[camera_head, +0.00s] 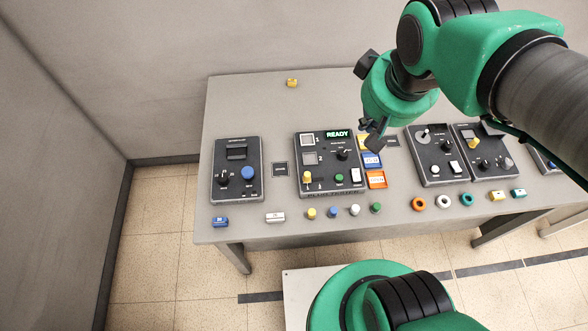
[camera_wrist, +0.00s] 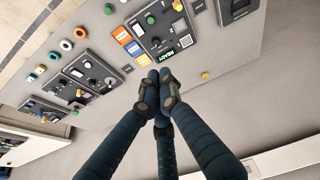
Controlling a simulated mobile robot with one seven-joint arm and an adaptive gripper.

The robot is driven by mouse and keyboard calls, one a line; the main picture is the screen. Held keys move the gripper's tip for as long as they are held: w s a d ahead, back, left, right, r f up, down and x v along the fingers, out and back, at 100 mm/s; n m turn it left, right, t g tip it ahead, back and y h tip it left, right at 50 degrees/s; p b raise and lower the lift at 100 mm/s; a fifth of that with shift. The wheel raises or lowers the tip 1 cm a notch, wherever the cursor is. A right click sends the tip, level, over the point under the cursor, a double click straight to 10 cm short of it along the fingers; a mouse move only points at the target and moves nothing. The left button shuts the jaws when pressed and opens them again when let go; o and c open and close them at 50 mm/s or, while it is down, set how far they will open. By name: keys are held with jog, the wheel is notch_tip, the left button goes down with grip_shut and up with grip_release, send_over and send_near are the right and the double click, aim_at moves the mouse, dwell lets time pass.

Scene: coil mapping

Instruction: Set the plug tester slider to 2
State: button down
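The plug tester (camera_head: 328,188) is a dark panel in the middle of the table, with a green READY display (camera_head: 338,134). Its yellow slider knob (camera_head: 307,177) stands at the panel's front left; the scale beside it is too small to read. The tester also shows upside down in the wrist view (camera_wrist: 195,47), with the display (camera_wrist: 167,53) just beyond my fingertips. My gripper (camera_head: 376,136) is above the tester's right back side, apart from the knob. Its fingers meet in the wrist view (camera_wrist: 160,75), with nothing seen between them.
Colored cards (camera_head: 372,160) lie right of the tester. Another panel with a blue button (camera_head: 248,173) stands left, and further panels (camera_head: 433,156) stand right. Small plugs (camera_head: 333,211) and rings (camera_head: 443,201) line the front edge.

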jog(key=w+a+f+n+g+h+p, duration=0.25)
jog(key=w+a+f+n, duration=0.45)
jog(key=w+a+f, duration=0.35)
jog(key=a+f+n+g+h+p, duration=0.1)
jog(key=a+f+n, duration=0.4)
jog(key=a+f, duration=0.6)
notch_tip(320, 180, down, 2)
jog(key=shift+w+f+n+g+h+p, duration=0.25)
jog(key=shift+w+n+g+h+p, duration=0.15)
jog(key=shift+g, duration=0.45)
jog(key=shift+s+f, duration=0.1)
